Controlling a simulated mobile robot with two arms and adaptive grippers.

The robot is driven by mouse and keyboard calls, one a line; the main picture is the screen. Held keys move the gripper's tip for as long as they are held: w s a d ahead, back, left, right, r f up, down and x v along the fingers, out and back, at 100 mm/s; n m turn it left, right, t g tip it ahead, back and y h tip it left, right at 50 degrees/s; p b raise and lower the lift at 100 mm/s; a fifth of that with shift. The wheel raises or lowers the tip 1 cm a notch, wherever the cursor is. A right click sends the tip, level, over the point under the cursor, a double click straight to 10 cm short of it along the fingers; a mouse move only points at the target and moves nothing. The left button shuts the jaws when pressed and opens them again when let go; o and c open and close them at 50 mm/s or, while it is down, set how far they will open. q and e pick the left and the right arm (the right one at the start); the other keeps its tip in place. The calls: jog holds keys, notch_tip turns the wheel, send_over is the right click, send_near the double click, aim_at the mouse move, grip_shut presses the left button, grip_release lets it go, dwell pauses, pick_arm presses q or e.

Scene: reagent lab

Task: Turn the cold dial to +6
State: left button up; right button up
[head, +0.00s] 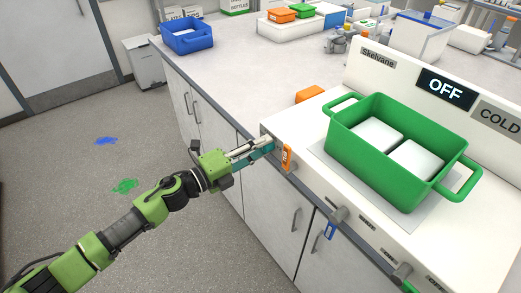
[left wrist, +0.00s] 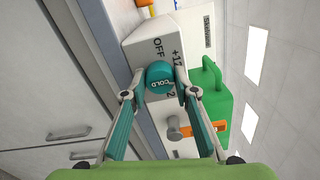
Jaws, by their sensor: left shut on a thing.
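In the left wrist view the teal cold dial (left wrist: 159,76), lettered COLD, sits between the two fingertips of my left gripper (left wrist: 160,93), which is shut on it. An OFF mark and partly covered number marks surround the dial; +6 cannot be read. In the head view my left gripper (head: 266,147) reaches the front left corner of the white Skelvane machine (head: 372,73), hiding the dial. The machine's black display (head: 445,88) reads OFF. My right gripper is not in view.
A green bin (head: 373,160) with two white blocks stands on the machine. An orange tag (head: 287,158) is close to the right of my fingertips. More knobs, one with a blue tag (head: 330,230), line the front. Floor at left is mostly clear.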

pick_arm(q)
jog(key=shift+m+b, duration=0.3)
jog(key=shift+m, duration=0.7)
jog(key=o, duration=1.1)
jog(key=v, duration=1.2)
